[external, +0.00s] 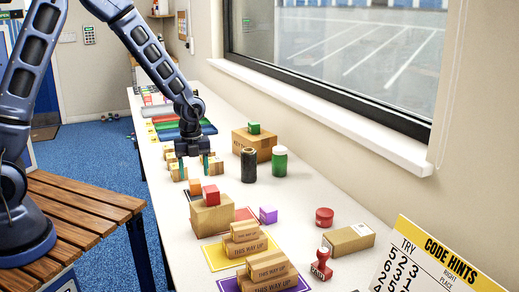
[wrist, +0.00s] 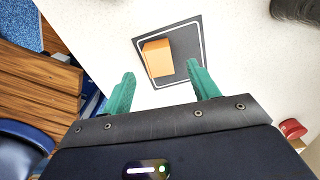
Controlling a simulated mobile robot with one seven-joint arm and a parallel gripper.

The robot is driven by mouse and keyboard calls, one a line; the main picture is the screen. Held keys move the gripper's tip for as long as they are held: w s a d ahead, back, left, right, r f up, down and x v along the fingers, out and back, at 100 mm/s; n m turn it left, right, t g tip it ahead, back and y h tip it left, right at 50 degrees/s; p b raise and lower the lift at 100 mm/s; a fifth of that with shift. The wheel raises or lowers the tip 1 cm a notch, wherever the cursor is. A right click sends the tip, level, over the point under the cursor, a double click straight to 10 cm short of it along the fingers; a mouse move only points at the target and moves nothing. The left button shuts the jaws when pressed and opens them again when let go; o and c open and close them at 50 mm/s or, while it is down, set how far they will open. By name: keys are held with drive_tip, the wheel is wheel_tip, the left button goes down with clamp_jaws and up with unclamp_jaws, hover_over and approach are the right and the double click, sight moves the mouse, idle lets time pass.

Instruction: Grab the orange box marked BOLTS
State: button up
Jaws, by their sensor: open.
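A small orange box (wrist: 157,58) sits on a dark mat with a white outline (wrist: 187,42) in the wrist view. No marking can be read on it. The orange box also shows in the external view (external: 195,186), just below my gripper (external: 194,166). My gripper is open and points down above the table, with nothing between its fingers. In the wrist view the green fingers of my gripper (wrist: 160,75) stand apart on either side of the near end of the box, which lies beyond the tips. They appear not to touch it.
A carton (external: 212,215) with a red cube (external: 211,194) on it stands close in front of the orange box. Small wooden blocks (external: 215,165) stand behind my gripper. A dark jar (external: 248,165) and a green jar (external: 280,162) stand to the right. A purple cube (external: 268,215) is nearby.

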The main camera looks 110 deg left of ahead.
sight(194, 181)
drive_tip(key=shift+f, duration=2.7)
drive_tip(key=c, duration=1.1)
drive_tip(key=shift+r, duration=0.1)
drive_tip(key=shift+c, duration=0.2)
